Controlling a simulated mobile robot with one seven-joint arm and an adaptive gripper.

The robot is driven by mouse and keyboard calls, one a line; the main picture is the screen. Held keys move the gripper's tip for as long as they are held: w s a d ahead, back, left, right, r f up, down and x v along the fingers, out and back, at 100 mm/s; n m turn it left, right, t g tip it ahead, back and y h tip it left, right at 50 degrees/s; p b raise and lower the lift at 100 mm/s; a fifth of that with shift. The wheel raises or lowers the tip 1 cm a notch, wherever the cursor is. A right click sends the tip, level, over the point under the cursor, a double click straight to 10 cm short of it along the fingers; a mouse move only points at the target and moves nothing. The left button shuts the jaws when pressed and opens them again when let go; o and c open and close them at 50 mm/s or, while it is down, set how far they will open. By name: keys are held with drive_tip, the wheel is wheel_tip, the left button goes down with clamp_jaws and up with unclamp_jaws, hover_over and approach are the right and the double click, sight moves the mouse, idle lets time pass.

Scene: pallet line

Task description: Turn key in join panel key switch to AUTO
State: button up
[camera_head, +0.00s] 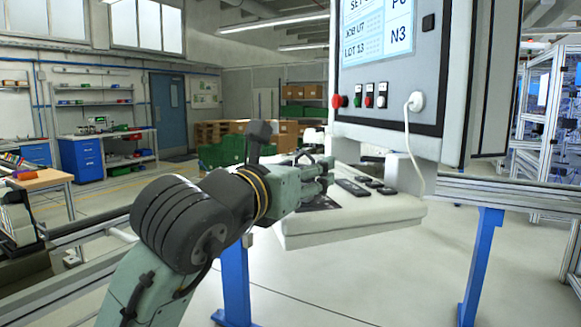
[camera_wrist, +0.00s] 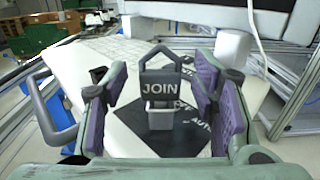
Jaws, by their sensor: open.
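The JOIN key (camera_wrist: 161,88) is dark grey, with a looped top and white JOIN lettering, and stands near the middle of the wrist view. It rises from a black plate (camera_wrist: 135,126) on the pale console. White lettering reading about AUTO shows on the plate, to the right of the key and partly covered. My gripper (camera_wrist: 160,92) is open, with a purple-padded finger on each side of the key and a visible gap to both. In the head view my gripper (camera_head: 326,172) is over the console's left part and hides the key there.
The console shelf (camera_head: 345,222) carries dark items (camera_head: 352,187) right of my gripper. Above it hangs a grey cabinet with a screen (camera_head: 377,30), a row of buttons (camera_head: 369,95) and a white plug with cable (camera_head: 416,101). A rail runs behind on blue legs (camera_head: 482,265).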

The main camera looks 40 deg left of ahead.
drive_tip(key=shift+w, duration=0.35)
drive_tip(key=shift+c, duration=0.3)
drive_tip(key=c, duration=1.2)
drive_tip(key=m+h, duration=0.2)
drive_tip(key=h, duration=0.1)
drive_tip(key=shift+a, duration=0.1)
drive_tip(key=shift+f, duration=0.1)
drive_tip(key=shift+b, duration=1.7)
drive_tip(key=shift+m+h+b, duration=0.3)
drive_tip(key=shift+h+b, duration=0.2)
drive_tip(key=shift+b, duration=1.2)
